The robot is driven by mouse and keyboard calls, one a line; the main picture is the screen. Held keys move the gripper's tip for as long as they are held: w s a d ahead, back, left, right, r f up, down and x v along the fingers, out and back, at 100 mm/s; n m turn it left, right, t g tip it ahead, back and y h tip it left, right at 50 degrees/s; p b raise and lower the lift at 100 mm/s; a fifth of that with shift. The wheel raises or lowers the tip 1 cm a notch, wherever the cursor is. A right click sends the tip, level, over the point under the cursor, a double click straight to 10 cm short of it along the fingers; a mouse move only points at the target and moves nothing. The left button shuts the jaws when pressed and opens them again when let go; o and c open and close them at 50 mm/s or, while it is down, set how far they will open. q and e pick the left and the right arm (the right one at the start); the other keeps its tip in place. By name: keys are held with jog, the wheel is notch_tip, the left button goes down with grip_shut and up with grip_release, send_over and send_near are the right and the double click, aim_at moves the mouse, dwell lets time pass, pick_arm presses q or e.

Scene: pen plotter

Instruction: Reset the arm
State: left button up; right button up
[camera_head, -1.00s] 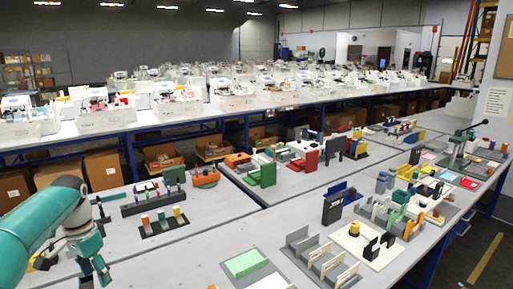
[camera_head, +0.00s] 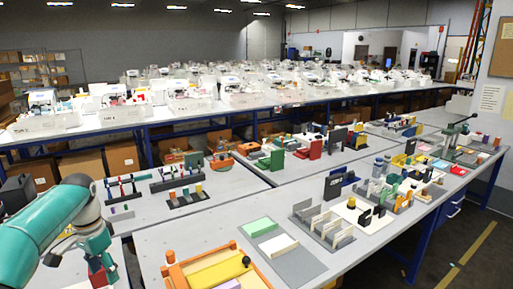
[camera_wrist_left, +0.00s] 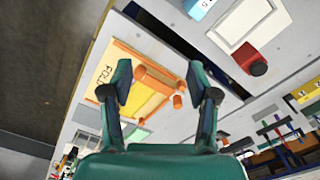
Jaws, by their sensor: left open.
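My left gripper (camera_head: 98,270) is low at the left of the head view, at the near edge of the benches. In the left wrist view its two fingers (camera_wrist_left: 157,84) are spread apart with nothing held between them. Beyond the fingers lies an orange-framed tray with a yellow plate (camera_wrist_left: 104,80) bearing partly hidden lettering. An orange tray with a yellow plate (camera_head: 217,273) also shows at the bottom of the head view, right of the gripper. A red block with a dark knob (camera_wrist_left: 250,59) lies to the right in the wrist view. I cannot identify a pen plotter. My right gripper is out of view.
A grey board with green and white pads (camera_head: 296,265) lies behind the orange tray. Racks with coloured upright pieces (camera_head: 188,195) stand on the left bench. Small fixtures crowd the right bench. White bins (camera_head: 122,113) line the back bench. A floor aisle shows at right.

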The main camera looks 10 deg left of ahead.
pick_arm(q)
jog(key=d+f, duration=0.5)
jog(key=f, duration=0.2)
jog(key=d+f+h, duration=0.1)
jog(key=d+f, duration=0.4)
jog(key=f, duration=0.3)
jog(key=d+f+h, duration=0.1)
jog(key=d+f, duration=0.5)
jog(key=f, duration=0.1)
jog(key=shift+f+n, duration=0.3)
jog(key=s+d+f+n+h, duration=0.2)
jog(key=s+d+f, duration=0.7)
jog(key=d+f, duration=0.15)
jog(key=s+d+f+n, duration=0.2)
jog(key=s+d, duration=0.4)
jog(key=s, duration=0.6)
notch_tip(320, 180, down, 10)
jog(key=s+b, duration=0.1)
jog(key=b, duration=0.9)
jog(key=shift+f+n+t, duration=0.15)
jog(key=shift+n+t, duration=0.15)
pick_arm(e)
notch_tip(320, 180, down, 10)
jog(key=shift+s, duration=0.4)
